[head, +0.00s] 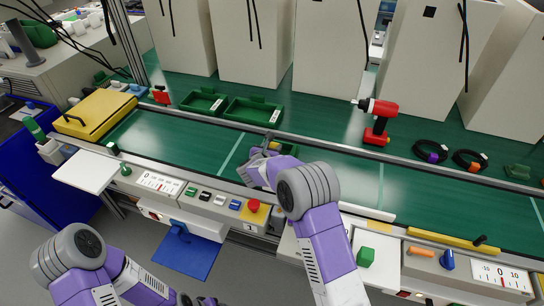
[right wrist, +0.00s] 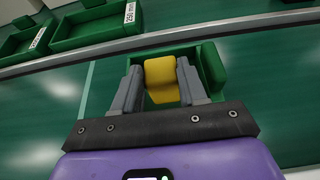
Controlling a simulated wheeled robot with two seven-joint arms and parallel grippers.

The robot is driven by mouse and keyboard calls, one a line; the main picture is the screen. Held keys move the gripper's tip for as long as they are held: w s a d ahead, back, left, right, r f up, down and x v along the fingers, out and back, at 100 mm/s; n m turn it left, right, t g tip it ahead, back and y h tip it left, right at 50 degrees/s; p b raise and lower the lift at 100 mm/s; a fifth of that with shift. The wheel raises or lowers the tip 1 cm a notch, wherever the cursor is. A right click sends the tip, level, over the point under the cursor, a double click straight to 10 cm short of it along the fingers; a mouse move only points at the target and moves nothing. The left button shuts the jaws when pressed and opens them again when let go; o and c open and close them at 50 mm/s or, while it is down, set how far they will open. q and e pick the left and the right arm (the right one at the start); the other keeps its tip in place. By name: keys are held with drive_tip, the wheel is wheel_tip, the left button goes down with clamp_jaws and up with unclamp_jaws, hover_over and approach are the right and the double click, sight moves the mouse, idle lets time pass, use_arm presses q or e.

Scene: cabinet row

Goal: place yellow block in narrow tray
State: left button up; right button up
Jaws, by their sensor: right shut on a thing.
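My right gripper (head: 272,148) is over the green conveyor surface and is shut on the yellow block (right wrist: 162,80). The block sits between the two grey fingers (right wrist: 160,85) in the right wrist view, and a bit of it shows in the head view (head: 274,145). A narrow green tray (right wrist: 213,68) is around or just under the fingers; its wall shows to the right of and behind the block. I cannot tell whether the block touches the tray floor. My left arm is at the lower left; its gripper end is mostly cut off at the bottom edge.
Two green trays (head: 203,103) (head: 252,112) stand behind the rail. A red drill (head: 378,120) stands to the right, with dark cable coils beyond. A yellow case (head: 95,112) is at the left. A red button (head: 253,206) is on the front panel.

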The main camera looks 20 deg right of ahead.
wheel_tip(320, 180, down, 3)
drive_tip(key=shift+f+b, duration=0.2)
drive_tip(key=shift+b, duration=0.2)
drive_tip(key=o, duration=1.1)
drive_tip(key=shift+r, duration=0.1)
drive_tip(key=p+v, duration=0.1)
drive_tip(key=v, duration=1.1)
